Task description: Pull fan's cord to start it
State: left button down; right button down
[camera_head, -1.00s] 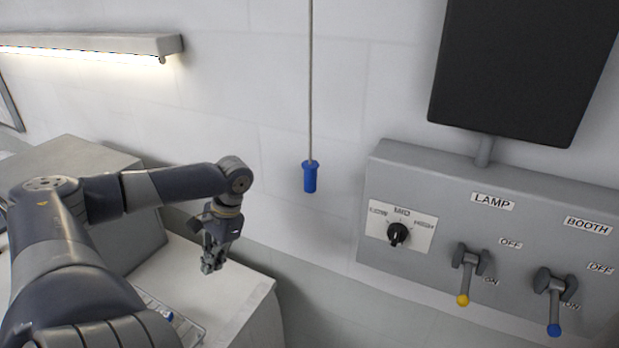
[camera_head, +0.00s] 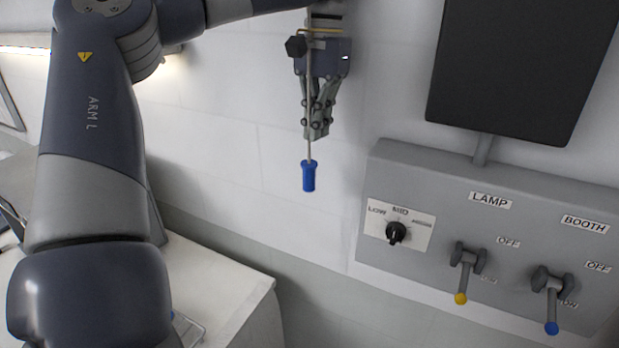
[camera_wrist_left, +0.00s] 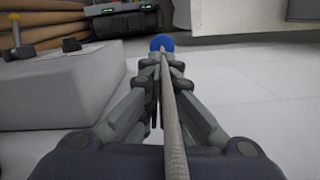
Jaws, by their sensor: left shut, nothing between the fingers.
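The fan's cord hangs down the wall and ends in a blue handle (camera_head: 308,176). My left gripper (camera_head: 317,132) points down just above the handle, with its fingers shut and empty. The grey cord (camera_head: 309,110) runs in front of the fingers in the head view, not between them. In the left wrist view the cord (camera_wrist_left: 171,115) passes along the gripper (camera_wrist_left: 160,70) toward the blue handle (camera_wrist_left: 162,42) beyond the fingertips. I cannot tell whether the cord touches the fingers. The fan itself and my right gripper are not in view.
A grey control box (camera_head: 450,180) on the wall to the right carries a rotary knob (camera_head: 396,232), a yellow-tipped lever (camera_head: 463,272) and a blue-tipped lever (camera_head: 551,300). A black panel (camera_head: 510,70) is above it. A white bench (camera_head: 235,300) is lower left.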

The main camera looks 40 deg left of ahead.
pick_arm(q)
jog(key=shift+a+f, duration=0.1)
jog(key=shift+a, duration=0.05)
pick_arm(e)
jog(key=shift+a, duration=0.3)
